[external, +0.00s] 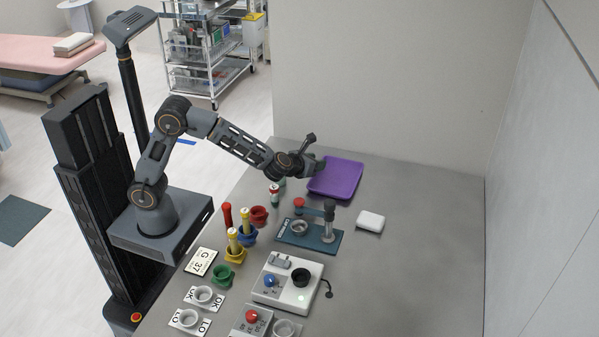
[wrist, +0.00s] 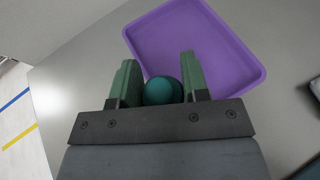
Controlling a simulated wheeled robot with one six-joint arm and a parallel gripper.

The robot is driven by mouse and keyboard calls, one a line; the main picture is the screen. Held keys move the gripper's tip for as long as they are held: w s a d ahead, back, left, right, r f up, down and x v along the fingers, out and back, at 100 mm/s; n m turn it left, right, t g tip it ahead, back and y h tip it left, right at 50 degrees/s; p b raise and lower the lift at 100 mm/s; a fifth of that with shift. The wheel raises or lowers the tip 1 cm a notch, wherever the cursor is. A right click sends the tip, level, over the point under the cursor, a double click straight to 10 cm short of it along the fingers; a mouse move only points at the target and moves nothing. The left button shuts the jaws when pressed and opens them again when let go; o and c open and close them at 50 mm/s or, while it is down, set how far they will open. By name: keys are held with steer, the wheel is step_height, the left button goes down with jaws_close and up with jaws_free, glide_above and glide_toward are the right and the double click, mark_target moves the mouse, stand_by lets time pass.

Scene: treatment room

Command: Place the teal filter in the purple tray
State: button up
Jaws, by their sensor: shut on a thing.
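The teal filter (wrist: 160,91) sits between the two green fingers of my gripper (wrist: 161,85) in the wrist view. It looks round from above, and its lower part is hidden by the gripper body. The purple tray (wrist: 205,50) lies just beyond the fingertips in the wrist view and looks empty there. In the external view my gripper (external: 316,165) is at the left edge of the purple tray (external: 340,180). The filter cannot be made out clearly in that view. I cannot tell how high the filter is above the table.
A white box (external: 370,221) lies right of a dark teal plate with a small press (external: 325,236). Coloured cups with tubes (external: 240,240) stand at the left, near a white device (external: 290,285). The table's right side (external: 430,250) is clear.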

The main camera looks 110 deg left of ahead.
steer(key=shift+w+a+f, duration=0.25)
steer(key=shift+w+f, duration=0.3)
steer(key=shift+f, duration=0.25)
steer(key=shift+f+b, duration=0.35)
steer(key=shift+f, duration=1)
steer(key=shift+f+b, duration=0.45)
steer(key=o, duration=0.9)
steer(key=shift+r, duration=0.1)
